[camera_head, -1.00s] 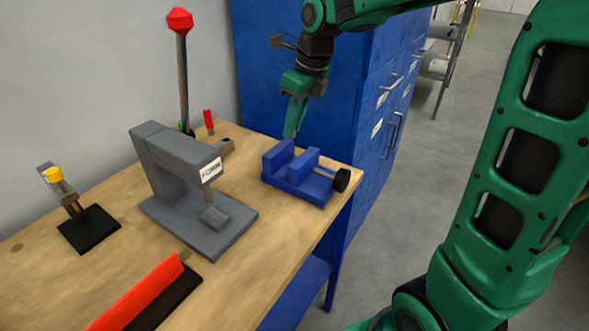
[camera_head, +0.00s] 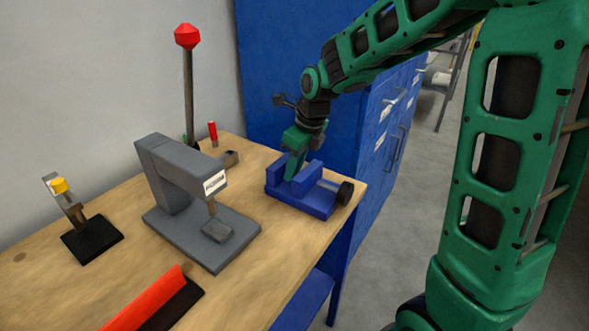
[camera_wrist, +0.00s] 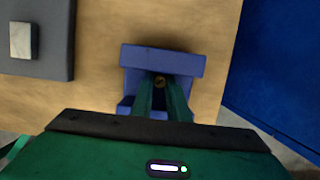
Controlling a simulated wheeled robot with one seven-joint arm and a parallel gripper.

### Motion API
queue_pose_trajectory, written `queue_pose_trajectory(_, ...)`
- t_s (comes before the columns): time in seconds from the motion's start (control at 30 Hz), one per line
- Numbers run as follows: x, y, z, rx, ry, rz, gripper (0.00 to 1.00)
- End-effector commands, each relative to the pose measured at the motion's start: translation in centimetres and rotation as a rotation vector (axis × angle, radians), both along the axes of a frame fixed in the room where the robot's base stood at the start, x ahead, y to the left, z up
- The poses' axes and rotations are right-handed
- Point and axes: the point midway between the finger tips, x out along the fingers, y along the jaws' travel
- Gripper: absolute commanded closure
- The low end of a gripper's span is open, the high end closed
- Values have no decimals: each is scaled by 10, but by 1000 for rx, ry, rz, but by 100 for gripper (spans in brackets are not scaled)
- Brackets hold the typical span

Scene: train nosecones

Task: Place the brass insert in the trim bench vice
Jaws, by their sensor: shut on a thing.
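The blue trim bench vice (camera_head: 311,204) sits at the right edge of the wooden bench, with a black knob at its right end. My gripper (camera_head: 291,172) points down over the vice, its fingertips at the gap between the jaws. In the wrist view, the vice (camera_wrist: 162,60) lies below the green fingers, and the brass insert (camera_wrist: 160,81) shows as a small round brass end between the fingertips. The gripper is shut on it. Most of the insert is hidden by the fingers, and I cannot tell whether it touches the vice.
A grey press (camera_head: 190,190) stands left of the vice. A tall lever with a red knob (camera_head: 187,37) is behind it. A small black-based fixture (camera_head: 92,240) and a red bar (camera_head: 150,300) are further left and front. A blue cabinet (camera_head: 290,90) stands behind the bench.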

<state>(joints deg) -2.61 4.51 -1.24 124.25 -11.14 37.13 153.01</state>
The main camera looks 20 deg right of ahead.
Motion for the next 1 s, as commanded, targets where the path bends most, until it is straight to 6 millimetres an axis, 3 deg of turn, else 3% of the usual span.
queue_pose_trajectory(0.17, 0, 0, -1, 0, 0, -1, 100)
queue_pose_trajectory(0.2, 0, -1, -2, 0, 1, -1, 83)
queue_pose_trajectory(0.27, 0, -1, -2, 0, 0, -1, 69)
queue_pose_trajectory(0.3, 0, -1, -2, 0, 0, -1, 67)
queue_pose_trajectory(0.67, 0, -2, 2, 0, -1, -2, 67)
queue_pose_trajectory(0.77, -2, -3, 11, 0, -1, -3, 67)
queue_pose_trajectory(1.0, -11, -11, 55, 0, -5, -3, 67)
